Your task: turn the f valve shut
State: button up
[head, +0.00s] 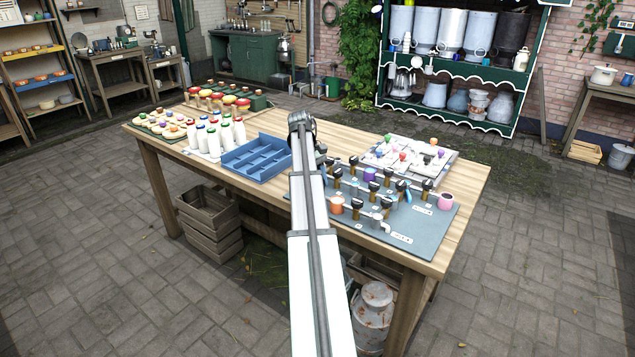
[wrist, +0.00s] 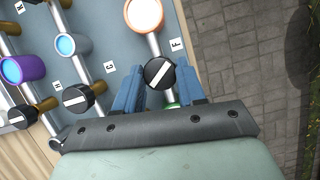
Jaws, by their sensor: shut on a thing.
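In the wrist view, the F valve's black round knob (wrist: 159,72) with a white stripe sits between my gripper's two blue fingers (wrist: 161,80). The fingers are shut on it from both sides. The stripe lies diagonally, at a slant to the grey pipe. The white F label (wrist: 177,45) is just beside the knob. The pipe runs up to an orange-rimmed round fitting (wrist: 143,15), and a bit of green shows below the knob. In the head view, my arm hides the gripper's hold on the knob; the grey valve board (head: 425,222) lies on the table.
Close by in the wrist view are the G label (wrist: 110,67), another black knob (wrist: 77,97), a light-blue fitting (wrist: 68,45) and a purple one (wrist: 20,68). In the head view, a blue divided tray (head: 258,158) and milk bottles (head: 214,138) stand left of my arm.

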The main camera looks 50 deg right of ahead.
dwell(0.3)
jog(key=o, duration=1)
jog(key=shift+o, duration=0.2)
jog(key=shift+n, duration=0.3)
